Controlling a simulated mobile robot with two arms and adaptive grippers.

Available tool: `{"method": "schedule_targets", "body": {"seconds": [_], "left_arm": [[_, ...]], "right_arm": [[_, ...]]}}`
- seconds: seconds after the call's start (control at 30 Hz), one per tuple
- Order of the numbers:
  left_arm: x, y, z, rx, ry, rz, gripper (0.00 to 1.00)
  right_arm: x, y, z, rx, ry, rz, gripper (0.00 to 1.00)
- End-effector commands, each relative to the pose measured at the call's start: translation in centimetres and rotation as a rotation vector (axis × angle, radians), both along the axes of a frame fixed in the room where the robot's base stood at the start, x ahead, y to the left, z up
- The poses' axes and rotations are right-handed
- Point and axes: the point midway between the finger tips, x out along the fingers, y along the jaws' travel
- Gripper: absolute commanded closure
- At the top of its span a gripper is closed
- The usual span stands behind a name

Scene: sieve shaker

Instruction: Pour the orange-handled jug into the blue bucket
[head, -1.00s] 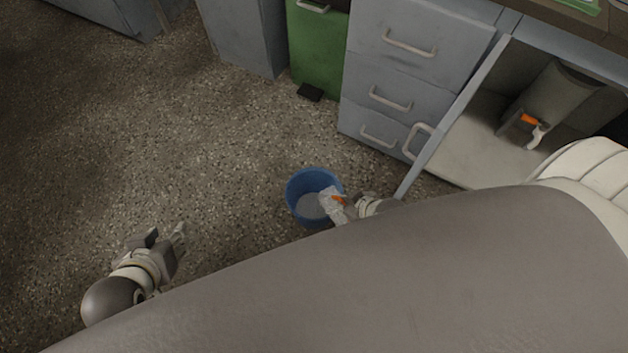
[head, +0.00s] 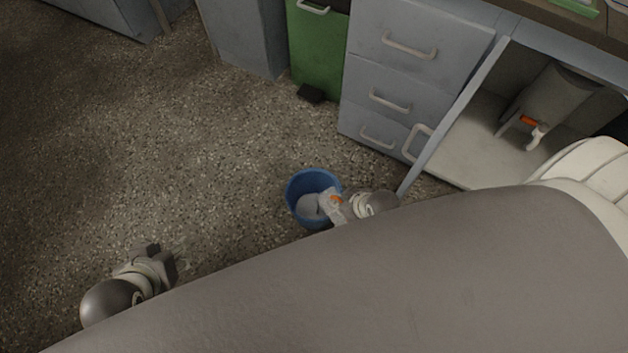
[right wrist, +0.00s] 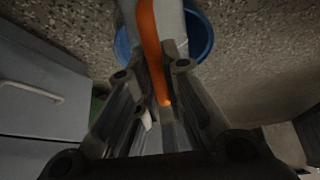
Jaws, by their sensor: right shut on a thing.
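The blue bucket (head: 291,193) stands on the floor at the middle of the head view. A pale grey patch shows inside it; I cannot tell what it is. The clear jug (head: 327,211) with an orange handle (head: 337,199) is tilted at the bucket's right rim, its mouth towards the inside. My right gripper (head: 345,204) is shut on this handle. In the right wrist view the orange handle (right wrist: 150,48) runs up between the fingers, the bucket (right wrist: 202,38) beyond it. My left gripper (head: 176,257) is low at the left, fingers apart and empty, away from the bucket.
Behind the bucket stand grey drawers (head: 394,70) and a green bin (head: 318,50). An open cabinet at the right holds a grey container (head: 562,98) with an orange and white part. Its open door (head: 452,118) reaches near my right arm. The floor left of the bucket is clear.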

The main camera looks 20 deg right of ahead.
Motion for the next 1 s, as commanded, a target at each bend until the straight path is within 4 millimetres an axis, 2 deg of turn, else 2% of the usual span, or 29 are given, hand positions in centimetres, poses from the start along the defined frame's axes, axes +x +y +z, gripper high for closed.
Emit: {"method": "schedule_targets", "body": {"seconds": [0.43,1.0], "left_arm": [[-0.56,0.14,-0.20,0.007,0.027,-0.001,0.60],[0.19,-0.10,0.07,-0.001,-0.011,-0.004,0.60]], "right_arm": [[0.43,0.09,0.03,-0.014,0.038,0.000,1.00],[0.88,0.32,-0.12,-0.032,0.094,-0.001,1.00]]}}
